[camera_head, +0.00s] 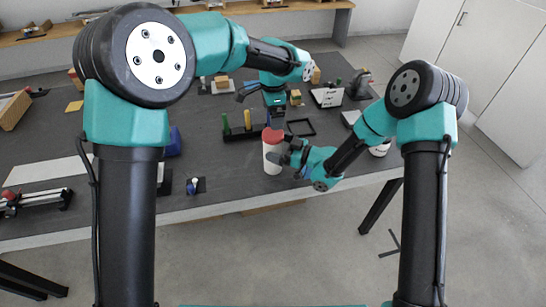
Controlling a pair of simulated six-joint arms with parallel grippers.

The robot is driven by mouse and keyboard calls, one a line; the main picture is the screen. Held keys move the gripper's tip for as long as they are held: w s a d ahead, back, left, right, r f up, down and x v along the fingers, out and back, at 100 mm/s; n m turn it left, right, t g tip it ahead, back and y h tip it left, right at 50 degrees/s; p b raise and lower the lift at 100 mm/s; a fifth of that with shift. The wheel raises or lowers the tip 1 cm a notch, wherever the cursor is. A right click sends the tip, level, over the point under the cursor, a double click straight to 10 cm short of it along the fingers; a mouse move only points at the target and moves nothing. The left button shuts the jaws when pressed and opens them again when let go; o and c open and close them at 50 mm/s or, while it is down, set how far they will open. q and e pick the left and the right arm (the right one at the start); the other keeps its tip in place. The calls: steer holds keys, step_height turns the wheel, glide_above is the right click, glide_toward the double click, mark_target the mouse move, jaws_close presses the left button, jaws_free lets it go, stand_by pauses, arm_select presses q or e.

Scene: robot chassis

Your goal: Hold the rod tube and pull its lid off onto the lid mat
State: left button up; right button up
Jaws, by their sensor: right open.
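The rod tube (272,159) is a white cylinder standing upright near the table's front edge, with a red lid (272,135) on its top. My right gripper (285,150) is open at the tube's right side, with its fingers at about the tube's upper half. I cannot tell whether they touch it. My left gripper (275,113) points down behind and above the tube, apart from the lid. Its fingers are small and dark, so its opening is unclear. A dark square outline (300,128) lies right of the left gripper; it may be the lid mat.
A rack with green and yellow rods (245,128) stands left of the tube. A white cup (380,148) is at the front right edge. Small blocks and a white-fronted box (327,97) stand farther back.

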mark_target(271, 133)
steer(key=shift+x, duration=0.85)
steer(key=c, duration=1.4)
arm_select(q)
steer(key=shift+o, duration=0.2)
steer(key=shift+a+r+m, duration=0.15)
steer(key=shift+r+m, duration=0.4)
steer(key=shift+r, duration=0.55)
steer(key=shift+a+r+m, duration=0.1)
steer(key=shift+r+m, duration=0.45)
steer(key=shift+r, duration=0.55)
arm_select(e)
steer(key=shift+o, duration=0.2)
arm_select(q)
step_height(271, 133, down, 12)
steer(key=shift+f, duration=0.1)
